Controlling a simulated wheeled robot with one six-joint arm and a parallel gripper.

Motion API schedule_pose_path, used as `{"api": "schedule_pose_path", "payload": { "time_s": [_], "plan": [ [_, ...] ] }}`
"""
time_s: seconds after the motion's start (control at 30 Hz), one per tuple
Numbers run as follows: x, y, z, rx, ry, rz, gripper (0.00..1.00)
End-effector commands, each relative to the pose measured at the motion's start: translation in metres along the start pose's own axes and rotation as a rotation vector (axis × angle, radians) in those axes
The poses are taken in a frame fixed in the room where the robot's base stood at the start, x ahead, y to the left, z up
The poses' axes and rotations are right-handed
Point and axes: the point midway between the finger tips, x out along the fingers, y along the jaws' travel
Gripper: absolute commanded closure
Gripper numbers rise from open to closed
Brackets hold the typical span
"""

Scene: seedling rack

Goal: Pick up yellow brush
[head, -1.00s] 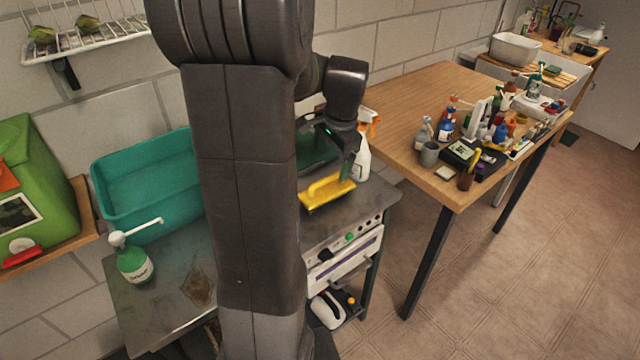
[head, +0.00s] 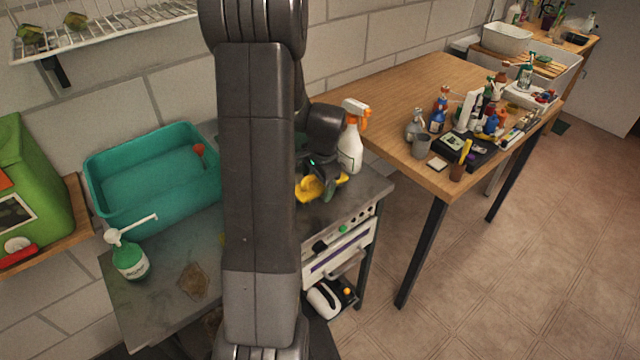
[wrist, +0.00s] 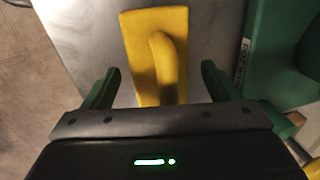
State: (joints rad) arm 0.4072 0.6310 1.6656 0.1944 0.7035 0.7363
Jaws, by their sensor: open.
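The yellow brush (head: 334,184) lies on the grey metal bench top, partly hidden by my gripper in the head view. In the wrist view the brush (wrist: 146,32) shows a flat yellow block with a raised, curved handle. My gripper (wrist: 160,82) is open, with one green finger on each side of the brush. A gap shows between each finger and the brush, so nothing is held. In the head view my gripper (head: 322,186) is low over the brush; how far above the bench the fingertips are, I cannot tell.
A white and orange spray bottle (head: 350,145) stands just behind the brush. A wooden table (head: 400,95) with several bottles is to the right. My arm hides the bench middle.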

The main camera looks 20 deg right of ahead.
Motion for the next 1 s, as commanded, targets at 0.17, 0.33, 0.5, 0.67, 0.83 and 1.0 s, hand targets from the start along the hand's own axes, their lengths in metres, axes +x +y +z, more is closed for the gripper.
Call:
{"api": "schedule_pose_path", "payload": {
  "time_s": [0.17, 0.33, 0.5, 0.67, 0.83, 1.0],
  "plan": [
    [0.006, 0.000, 0.000, 0.000, 0.001, -0.001, 0.18],
    [0.006, 0.000, 0.000, 0.000, 0.001, -0.001, 0.22],
    [0.005, 0.000, 0.000, 0.000, 0.001, -0.001, 0.56],
    [0.005, 0.000, 0.000, 0.000, 0.001, -0.001, 0.69],
    [0.004, -0.001, 0.000, -0.001, 0.001, -0.001, 0.69],
    [-0.015, -0.004, 0.000, -0.002, 0.003, -0.004, 0.69]
  ]
}}
